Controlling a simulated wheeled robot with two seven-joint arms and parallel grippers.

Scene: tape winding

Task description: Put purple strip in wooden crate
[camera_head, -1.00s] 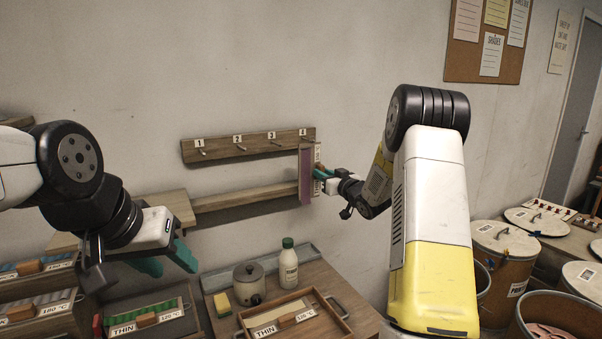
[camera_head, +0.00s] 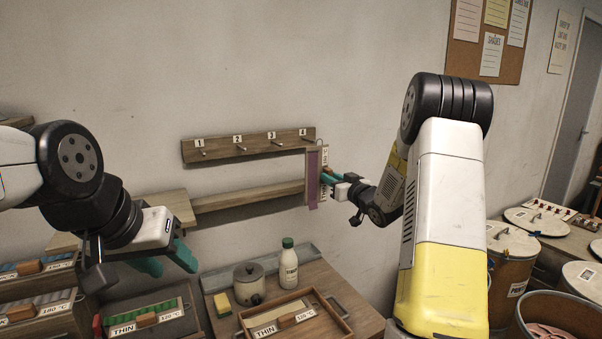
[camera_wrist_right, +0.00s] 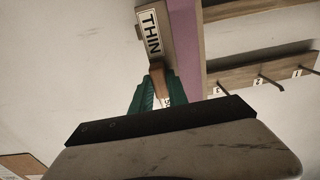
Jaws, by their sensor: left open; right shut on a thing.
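The purple strip (camera_head: 314,176) hangs upright on a wooden holder with a THIN label (camera_wrist_right: 150,32), beside peg 4 of the wall rail. It also shows in the right wrist view (camera_wrist_right: 187,50). My right gripper (camera_head: 332,175) is shut on the holder's wooden handle, and its green fingers show in the right wrist view (camera_wrist_right: 157,92). My left gripper (camera_head: 172,262) is open and empty, over the lower left. An open wooden crate (camera_head: 338,322) stands on the table, with a pale labelled holder lying in it. I cannot tell whether the strip's holder still touches the peg.
The numbered peg rail (camera_head: 248,147) has empty pegs 1 to 3, with a shelf (camera_head: 250,197) below. A pot (camera_head: 248,284), a white bottle (camera_head: 288,266) and a yellow sponge (camera_head: 222,304) stand behind the crate. Labelled trays (camera_head: 150,320) lie left; drums (camera_head: 510,260) stand right.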

